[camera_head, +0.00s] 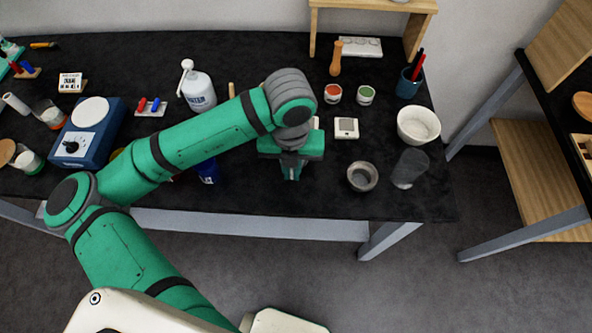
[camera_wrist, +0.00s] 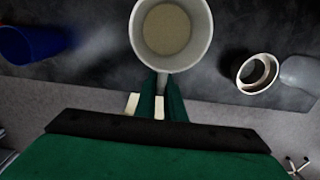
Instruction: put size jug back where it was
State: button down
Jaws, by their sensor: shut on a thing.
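The size jug (camera_wrist: 143,38) is a pale round vessel with beige contents, seen from above in the wrist view. Its handle points toward me, between my fingers. My gripper (camera_wrist: 161,102) is shut on that handle; the jug looks upright. In the head view, my gripper (camera_head: 291,177) is over the front part of the black table, and my arm and wrist hide most or all of the jug. I cannot tell whether the jug touches the table.
On the black table (camera_head: 250,203), a blue cup (camera_head: 209,172) stands left of my gripper. A grey pot (camera_head: 362,177), a clear glass (camera_head: 410,167), a white bowl (camera_head: 418,125) and a small scale (camera_head: 346,128) are to the right. Bare tabletop lies between gripper and pot.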

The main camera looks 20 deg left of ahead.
aim_at(292, 177)
jog(key=f, duration=0.1)
jog(key=w+f, duration=0.1)
jog(key=f, duration=0.1)
jog(key=shift+a+f, duration=0.1)
jog(key=shift+f, duration=0.05)
jog(key=shift+s+f, duration=0.15)
jog(key=shift+s, duration=0.15)
jog(key=shift+f, duration=0.15)
jog(key=c, duration=1.8)
grip_release()
jog(key=shift+c, duration=0.2)
notch_tip(292, 177, up, 12)
jog(key=shift+r, duration=0.2)
